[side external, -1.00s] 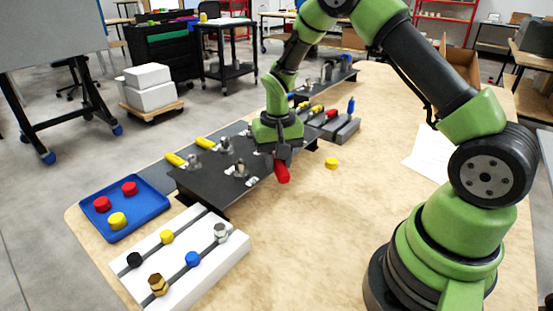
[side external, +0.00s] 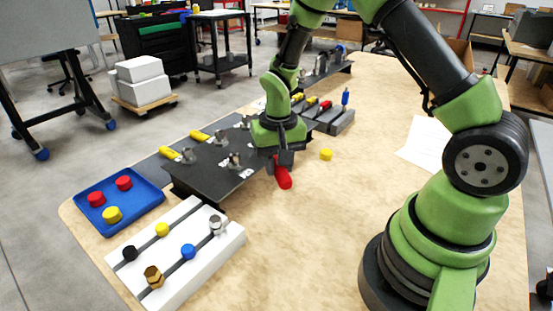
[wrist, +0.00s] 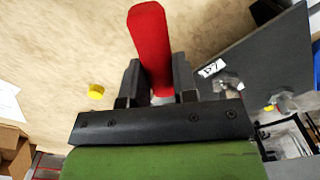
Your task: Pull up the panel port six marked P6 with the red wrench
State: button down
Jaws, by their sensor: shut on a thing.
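My gripper (side external: 284,160) is shut on the red wrench (side external: 284,179), whose red handle sticks out between the fingers. In the wrist view the red handle (wrist: 150,45) stands up between the two dark fingers (wrist: 152,88). The wrench's working end is hidden. The dark panel (side external: 205,178) lies left of the gripper in the side view, with several metal port fittings and small white labels. In the wrist view the panel (wrist: 250,60) is at the right, with one white label (wrist: 211,68) that may read P7. I cannot pick out P6.
A blue tray (side external: 140,218) holds red and yellow caps. A white slotted block (side external: 215,250) carries caps and metal fittings. A grey rack (side external: 343,122) with coloured-handled tools stands behind the gripper. A yellow cap (side external: 326,155) lies on the table. The table's middle front is clear.

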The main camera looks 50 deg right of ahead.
jog(key=s+r, duration=0.3)
jog(key=r, duration=0.6)
dwell(0.5)
notch_tip(320, 180, up, 6)
jog(key=f, duration=0.1)
jog(key=d+n, duration=1.3)
jog(key=d, duration=0.1)
notch_tip(320, 180, down, 11)
jog(key=shift+w+a+m, duration=0.3)
jog(key=shift+w+a, duration=0.1)
